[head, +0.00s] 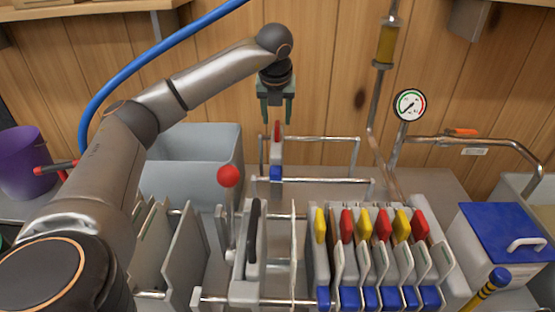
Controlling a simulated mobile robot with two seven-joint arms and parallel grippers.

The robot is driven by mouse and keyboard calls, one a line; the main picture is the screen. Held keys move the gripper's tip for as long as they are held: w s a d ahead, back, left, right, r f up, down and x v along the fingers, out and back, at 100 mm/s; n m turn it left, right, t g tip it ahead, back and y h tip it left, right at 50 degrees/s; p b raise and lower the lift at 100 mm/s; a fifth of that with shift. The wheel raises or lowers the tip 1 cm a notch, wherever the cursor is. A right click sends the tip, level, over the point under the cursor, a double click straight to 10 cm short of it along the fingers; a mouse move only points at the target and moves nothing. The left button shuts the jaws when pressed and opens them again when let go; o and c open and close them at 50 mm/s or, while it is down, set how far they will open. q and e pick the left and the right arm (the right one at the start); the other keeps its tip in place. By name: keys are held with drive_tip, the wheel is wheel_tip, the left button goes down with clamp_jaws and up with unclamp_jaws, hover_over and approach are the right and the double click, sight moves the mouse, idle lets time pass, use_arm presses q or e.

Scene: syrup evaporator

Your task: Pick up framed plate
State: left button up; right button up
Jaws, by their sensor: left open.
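A single framed plate (276,153) stands edge-on on a metal rail rack at the back middle, with a red tab at its top and a blue block at its foot. My left gripper (276,115) is above this plate, fingers pointing down. It is open and empty, with its fingertips close to the red tab; I cannot tell whether they touch. Several similar plates (378,262) stand in a row at the front right, with yellow and red tabs and blue feet. My right gripper is not in view.
A grey bin (205,148) stands behind my left arm. A red-knobbed lever (228,178) rises at the front middle. A pressure gauge (410,105) and pipes stand at the back right. A blue-lidded box (508,235) is at the right, a purple bucket (27,165) at the left.

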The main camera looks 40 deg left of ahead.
sight(277, 126)
use_arm(q)
drive_tip(key=shift+x, duration=3.1)
drive_tip(key=shift+w+r, duration=0.1)
clamp_jaws()
drive_tip(key=shift+r, duration=0.1)
